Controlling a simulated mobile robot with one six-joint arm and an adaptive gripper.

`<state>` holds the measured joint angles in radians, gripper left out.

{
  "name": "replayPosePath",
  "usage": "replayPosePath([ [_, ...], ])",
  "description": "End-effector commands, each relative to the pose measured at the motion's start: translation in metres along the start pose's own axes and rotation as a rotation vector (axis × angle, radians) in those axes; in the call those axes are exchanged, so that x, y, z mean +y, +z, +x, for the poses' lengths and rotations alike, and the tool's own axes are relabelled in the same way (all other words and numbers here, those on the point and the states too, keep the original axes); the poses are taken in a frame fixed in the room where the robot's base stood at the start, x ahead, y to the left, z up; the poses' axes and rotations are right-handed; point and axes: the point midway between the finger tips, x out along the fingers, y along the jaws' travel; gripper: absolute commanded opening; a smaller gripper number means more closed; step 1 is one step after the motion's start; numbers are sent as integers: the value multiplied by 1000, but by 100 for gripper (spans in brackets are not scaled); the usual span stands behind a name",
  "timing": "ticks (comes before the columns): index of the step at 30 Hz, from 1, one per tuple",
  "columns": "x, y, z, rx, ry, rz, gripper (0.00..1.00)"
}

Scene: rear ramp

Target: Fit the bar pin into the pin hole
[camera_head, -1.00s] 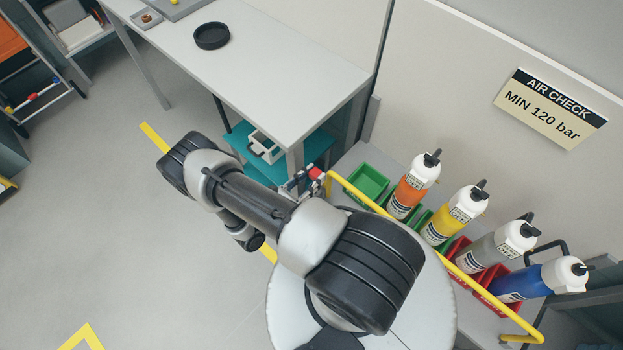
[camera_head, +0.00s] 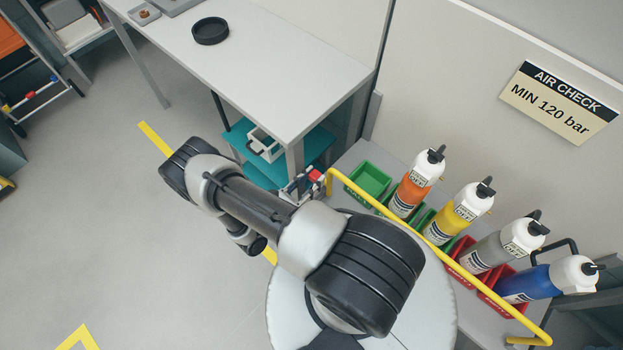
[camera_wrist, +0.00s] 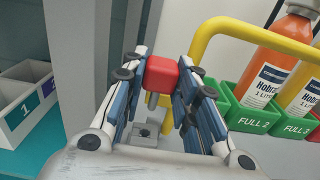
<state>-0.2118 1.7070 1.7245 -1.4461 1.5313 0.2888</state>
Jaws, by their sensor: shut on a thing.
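The bar pin (camera_wrist: 161,76) has a red block head and a grey metal shank pointing down. My gripper (camera_wrist: 160,82) is shut on its red head, between blue-padded fingers in the wrist view. The red head also shows in the head view (camera_head: 316,175). A grey metal bracket (camera_wrist: 146,132) lies below the shank in the wrist view, beside the foot of the yellow bar (camera_wrist: 196,62). I cannot make out the pin hole itself, or whether the shank touches the bracket.
Green bins (camera_wrist: 251,112) with bottles stand right of the yellow bar, and red bins (camera_head: 492,292) are further along. A grey post (camera_wrist: 80,50) and a teal shelf (camera_wrist: 48,138) are close on the left. Open floor (camera_head: 80,220) lies left in the head view.

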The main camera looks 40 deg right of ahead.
Motion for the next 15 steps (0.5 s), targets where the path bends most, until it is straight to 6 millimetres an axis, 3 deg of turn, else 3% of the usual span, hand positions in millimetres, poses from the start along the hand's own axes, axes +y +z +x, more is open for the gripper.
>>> replayPosePath([
  [6,0,-24,0,0,0,-1,0],
  [15,0,-32,0,0,0,0,0],
])
